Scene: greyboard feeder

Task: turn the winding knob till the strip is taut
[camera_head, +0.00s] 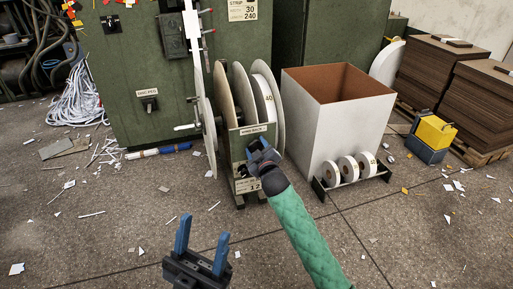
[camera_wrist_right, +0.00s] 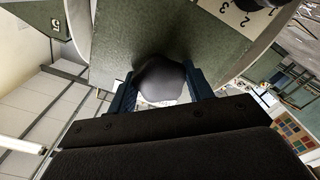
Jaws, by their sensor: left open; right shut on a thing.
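My right gripper (camera_head: 262,152) is at the front of the green winding stand (camera_head: 238,150), with its green-sleeved arm reaching in from the bottom. In the right wrist view, its two blue fingers sit either side of the dark, rounded winding knob (camera_wrist_right: 163,80), shut on it. In the head view the gripper covers the knob. A reel (camera_head: 264,98) with pale discs stands on the winding stand. I cannot make out the strip or how taut it is. My left gripper (camera_head: 203,230) is open and empty above the floor, in front of the stand.
A green cabinet (camera_head: 150,80) stands behind and left of the stand. A large white box (camera_head: 335,120) and a rack of small white rolls (camera_head: 348,170) stand to its right. A yellow and blue box (camera_head: 433,135) is beyond. Scraps litter the floor.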

